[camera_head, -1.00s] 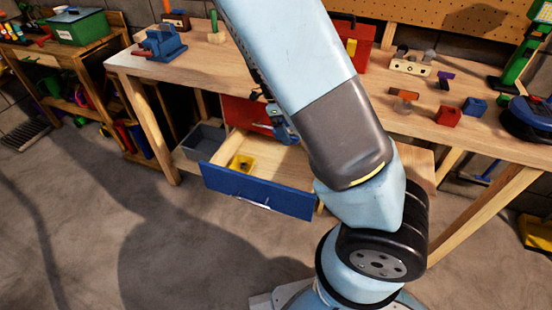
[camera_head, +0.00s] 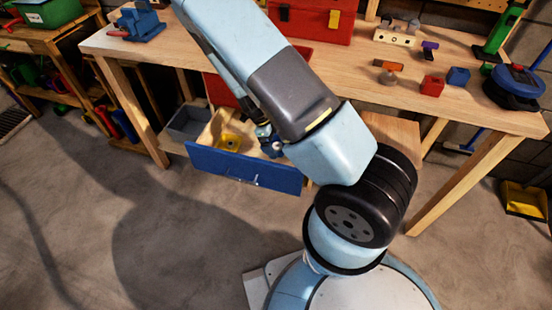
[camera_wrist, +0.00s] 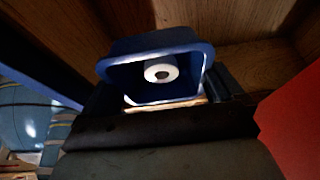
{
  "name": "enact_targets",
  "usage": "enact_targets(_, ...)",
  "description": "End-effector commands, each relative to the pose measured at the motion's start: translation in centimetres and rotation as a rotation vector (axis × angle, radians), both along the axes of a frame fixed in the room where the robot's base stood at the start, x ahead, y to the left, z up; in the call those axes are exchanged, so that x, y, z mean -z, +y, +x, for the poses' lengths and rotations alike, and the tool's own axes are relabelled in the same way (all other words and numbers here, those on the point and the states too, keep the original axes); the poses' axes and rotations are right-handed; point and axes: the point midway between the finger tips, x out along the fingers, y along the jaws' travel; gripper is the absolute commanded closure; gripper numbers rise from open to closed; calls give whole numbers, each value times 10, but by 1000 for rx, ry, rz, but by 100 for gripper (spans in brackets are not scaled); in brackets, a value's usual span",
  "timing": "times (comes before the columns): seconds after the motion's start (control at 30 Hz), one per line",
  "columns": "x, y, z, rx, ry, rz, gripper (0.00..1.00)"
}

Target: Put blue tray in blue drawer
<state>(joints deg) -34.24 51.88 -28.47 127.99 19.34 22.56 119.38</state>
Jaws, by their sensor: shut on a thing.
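The blue drawer (camera_head: 243,168) stands pulled open under the workbench, its blue front with a metal handle facing me. A yellow tray (camera_head: 229,143) lies in its left part. My gripper (camera_head: 270,140) is at the right part of the drawer, behind its front and partly hidden by my arm. In the wrist view, my gripper (camera_wrist: 158,108) is shut on the blue tray (camera_wrist: 150,42). A white ring-like piece (camera_wrist: 161,71) shows inside the tray. Wooden drawer walls lie close around it. I cannot tell whether the tray touches the drawer bottom.
A red drawer front (camera_wrist: 292,120) is close at right in the wrist view. A grey bin (camera_head: 186,122) stands left of the drawer. The workbench top (camera_head: 330,75) above holds a red toolbox (camera_head: 312,20) and several small parts. The floor in front is clear.

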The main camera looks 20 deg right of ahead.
Motion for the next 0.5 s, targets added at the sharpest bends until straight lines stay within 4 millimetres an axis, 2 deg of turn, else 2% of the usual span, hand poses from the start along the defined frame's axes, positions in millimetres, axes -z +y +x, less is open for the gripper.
enact_targets(0.1,25,-1,-1,1,5,-2,40)
enact_targets(0.2,41,-1,-1,2,2,-1,40)
enact_targets(0.5,60,0,-1,-1,2,0,40)
